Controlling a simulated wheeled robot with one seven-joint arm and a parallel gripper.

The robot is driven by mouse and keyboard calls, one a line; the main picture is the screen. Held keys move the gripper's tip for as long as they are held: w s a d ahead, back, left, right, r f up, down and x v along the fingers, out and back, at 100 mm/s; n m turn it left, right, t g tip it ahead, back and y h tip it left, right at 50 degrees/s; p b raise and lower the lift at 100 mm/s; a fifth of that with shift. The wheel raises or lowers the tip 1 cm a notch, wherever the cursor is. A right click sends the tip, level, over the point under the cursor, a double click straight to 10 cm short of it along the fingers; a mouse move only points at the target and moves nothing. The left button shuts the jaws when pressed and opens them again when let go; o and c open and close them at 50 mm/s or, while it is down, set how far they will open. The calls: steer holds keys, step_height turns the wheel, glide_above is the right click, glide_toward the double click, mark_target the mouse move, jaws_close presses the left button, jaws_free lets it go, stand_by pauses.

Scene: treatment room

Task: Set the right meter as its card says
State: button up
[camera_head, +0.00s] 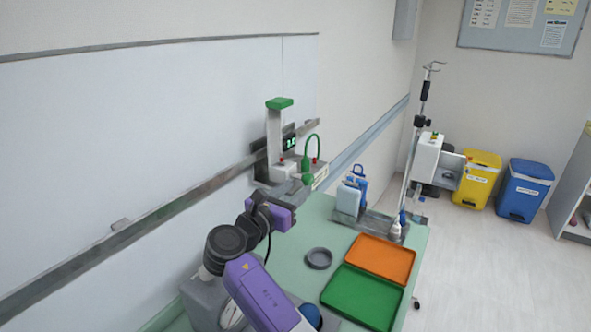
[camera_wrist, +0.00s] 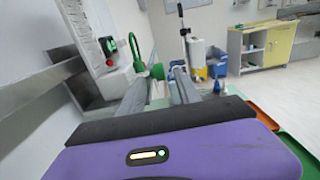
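A meter (camera_head: 274,145) with a green top and a small dark display (camera_head: 289,143) with green digits, too small to read, is mounted at the wall rail. It also shows in the wrist view (camera_wrist: 92,50), with a red part below the display. A green looped hose (camera_head: 313,146) stands at its right side, also in the wrist view (camera_wrist: 134,50). I see only one meter clearly. A pale label (camera_head: 321,176) beside it is unreadable. My gripper (camera_head: 302,184) is just in front of the meter's base. Its two grey fingers (camera_wrist: 160,78) are apart, with nothing visibly held between them.
The green table holds a grey round dish (camera_head: 319,258), an orange tray (camera_head: 381,257), a green tray (camera_head: 362,297) and a rack with blue and white bottles (camera_head: 348,199). A pole with a pump (camera_head: 428,155) stands beyond. Yellow (camera_head: 477,181) and blue (camera_head: 525,190) bins stand on the floor.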

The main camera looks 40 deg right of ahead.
mark_target(306, 180)
steer(key=shift+w+d, duration=0.2)
steer(key=p+x, duration=0.1)
steer(key=x, duration=0.6)
steer(key=shift+w+d, duration=0.1)
steer(key=shift+d, duration=0.1)
steer(key=shift+c, duration=0.2)
